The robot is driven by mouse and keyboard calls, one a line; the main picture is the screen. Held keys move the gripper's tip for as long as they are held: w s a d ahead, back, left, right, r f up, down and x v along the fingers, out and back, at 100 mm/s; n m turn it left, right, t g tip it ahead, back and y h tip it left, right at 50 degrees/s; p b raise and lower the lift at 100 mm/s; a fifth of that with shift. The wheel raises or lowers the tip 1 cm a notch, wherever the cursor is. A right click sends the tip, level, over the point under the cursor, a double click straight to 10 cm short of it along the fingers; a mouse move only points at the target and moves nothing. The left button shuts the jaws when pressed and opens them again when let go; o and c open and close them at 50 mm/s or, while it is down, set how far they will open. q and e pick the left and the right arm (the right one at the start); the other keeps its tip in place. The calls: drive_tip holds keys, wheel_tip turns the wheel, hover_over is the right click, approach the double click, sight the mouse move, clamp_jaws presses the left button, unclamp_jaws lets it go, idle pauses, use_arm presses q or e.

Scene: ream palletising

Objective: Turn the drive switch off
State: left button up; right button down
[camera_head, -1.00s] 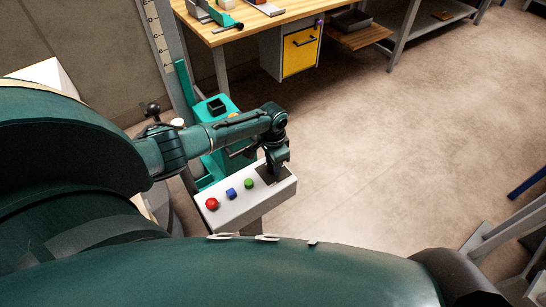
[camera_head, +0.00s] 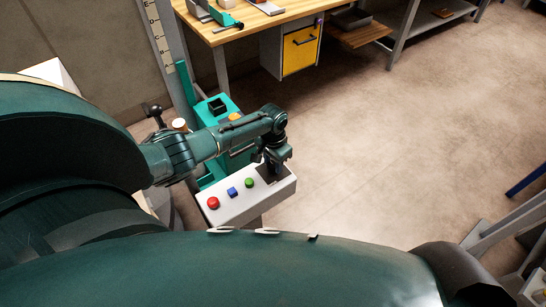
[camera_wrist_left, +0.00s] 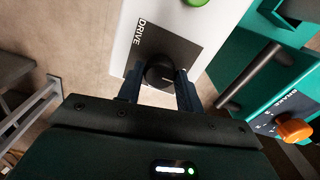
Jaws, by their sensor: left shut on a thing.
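The drive switch (camera_wrist_left: 160,72) is a round black knob on a dark plate marked DRIVE, on a white control box (camera_head: 240,205). In the left wrist view the two fingers of my left gripper (camera_wrist_left: 160,88) stand on either side of the knob, shut on it. In the head view my left gripper (camera_head: 272,172) reaches down onto the right end of the box and hides the knob. The box also carries a red button (camera_head: 213,203), a blue button (camera_head: 232,192) and a green button (camera_head: 249,183). My right gripper is not in view.
A teal machine (camera_head: 211,108) stands just behind the box, with an orange knob (camera_wrist_left: 294,130) by the word BRAKE. A wooden workbench (camera_head: 235,37) with a yellow drawer unit (camera_head: 299,52) is farther back.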

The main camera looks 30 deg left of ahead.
use_arm(q)
drive_tip(key=o, duration=1)
wheel_tip(320, 180, up, 13)
drive_tip(key=shift+r, duration=0.1)
idle(0.3)
